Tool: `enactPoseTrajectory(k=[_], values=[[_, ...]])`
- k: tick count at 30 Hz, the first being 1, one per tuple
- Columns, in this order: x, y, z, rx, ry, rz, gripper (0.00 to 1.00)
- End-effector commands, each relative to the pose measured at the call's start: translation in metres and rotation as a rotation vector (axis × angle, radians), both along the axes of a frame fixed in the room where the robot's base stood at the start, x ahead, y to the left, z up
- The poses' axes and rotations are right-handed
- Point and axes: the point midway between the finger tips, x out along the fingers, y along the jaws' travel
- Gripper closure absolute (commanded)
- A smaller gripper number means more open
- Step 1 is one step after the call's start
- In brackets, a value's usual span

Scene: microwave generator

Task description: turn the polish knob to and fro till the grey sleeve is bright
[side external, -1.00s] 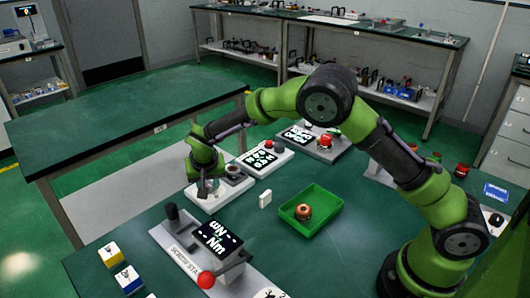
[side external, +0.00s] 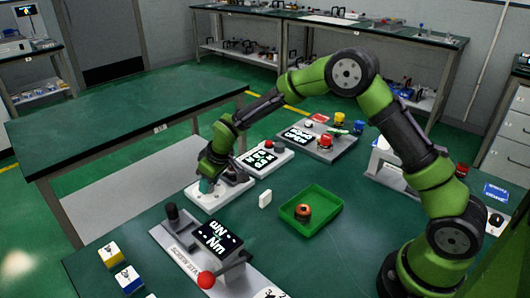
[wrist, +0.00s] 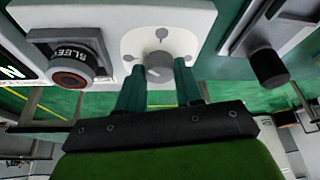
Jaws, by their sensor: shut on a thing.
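The polish knob (wrist: 159,68) is a small grey dial with a pale mark on its face, set in a white plate (wrist: 195,20) in the wrist view. My gripper (wrist: 160,72) has its two teal fingers on either side of the knob, shut on it. In the side view my gripper (side external: 205,188) reaches down to the white unit (side external: 212,202) and hides the knob. Left of the knob in the wrist view is a dark round holder (wrist: 75,62) lettered like "SLEEVE", with a reddish-brown centre. I cannot tell the grey sleeve's finish.
A dark post (wrist: 268,66) stands close right of my fingers in the wrist view. In the side view, a green tray (side external: 328,212) holds a copper-coloured ring (side external: 303,211). A display unit with a red ball lever (side external: 206,280) is in front.

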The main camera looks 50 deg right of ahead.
Motion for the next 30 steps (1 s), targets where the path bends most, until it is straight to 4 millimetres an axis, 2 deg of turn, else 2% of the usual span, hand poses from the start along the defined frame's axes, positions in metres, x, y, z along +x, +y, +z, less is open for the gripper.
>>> enactPoseTrajectory(k=[12, 30], values=[[0.0, -0.0019, 0.0, 0.001, 0.004, 0.232, 0.95], [-0.0002, -0.0016, 0.0, -0.001, 0.005, 0.283, 0.95]])
